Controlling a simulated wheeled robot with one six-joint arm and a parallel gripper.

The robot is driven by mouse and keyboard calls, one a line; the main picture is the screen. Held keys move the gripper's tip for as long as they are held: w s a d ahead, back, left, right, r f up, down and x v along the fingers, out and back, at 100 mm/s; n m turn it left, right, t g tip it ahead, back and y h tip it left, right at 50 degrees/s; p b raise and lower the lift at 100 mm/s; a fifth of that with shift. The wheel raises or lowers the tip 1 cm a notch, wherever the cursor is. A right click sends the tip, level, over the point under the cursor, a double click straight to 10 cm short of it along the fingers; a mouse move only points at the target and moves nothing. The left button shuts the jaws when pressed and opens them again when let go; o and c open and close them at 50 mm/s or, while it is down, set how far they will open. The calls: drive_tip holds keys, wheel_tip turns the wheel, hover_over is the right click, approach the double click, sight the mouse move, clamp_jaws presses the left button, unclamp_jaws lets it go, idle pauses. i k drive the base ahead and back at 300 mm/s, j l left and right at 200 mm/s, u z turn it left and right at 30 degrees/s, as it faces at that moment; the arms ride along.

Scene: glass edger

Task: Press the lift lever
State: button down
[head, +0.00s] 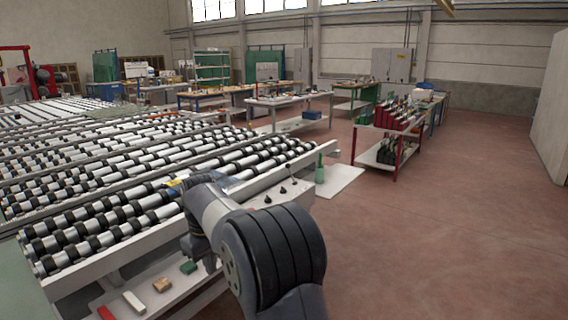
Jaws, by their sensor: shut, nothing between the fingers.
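Small black-knobbed controls (268,199) stand in a row on the pale front rail of the roller table, just right of my arm in the head view. They look upright, and I cannot tell which one is the lift lever. My arm reaches in from the bottom right, over the rail's near side. Its dark joints cover part of the rail. I cannot make out my gripper's fingers, which are hidden behind the arm or too small to see.
The roller table (130,170) fills the left. A lower shelf under its rail holds small blocks (162,284). A green bottle-like object (320,168) stands by the rail's far end. A red-framed cart (396,157) stands farther back. The floor (450,240) at right is clear.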

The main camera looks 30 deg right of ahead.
sight(286, 165)
drive_tip(key=i+l, duration=0.4)
drive_tip(key=i+l+z, duration=0.1)
drive_tip(key=i+l, duration=0.25)
drive_tip(key=i, duration=0.15)
drive_tip(key=i+l, duration=0.35)
drive_tip(key=i+l+z, duration=0.15)
drive_tip(key=i+l, duration=0.2)
drive_tip(key=i, duration=0.2)
drive_tip(key=i+l, duration=0.3)
drive_tip(key=i, duration=0.2)
drive_tip(key=i+l+z, duration=0.1)
drive_tip(key=i+l, duration=0.2)
drive_tip(key=i, duration=0.15)
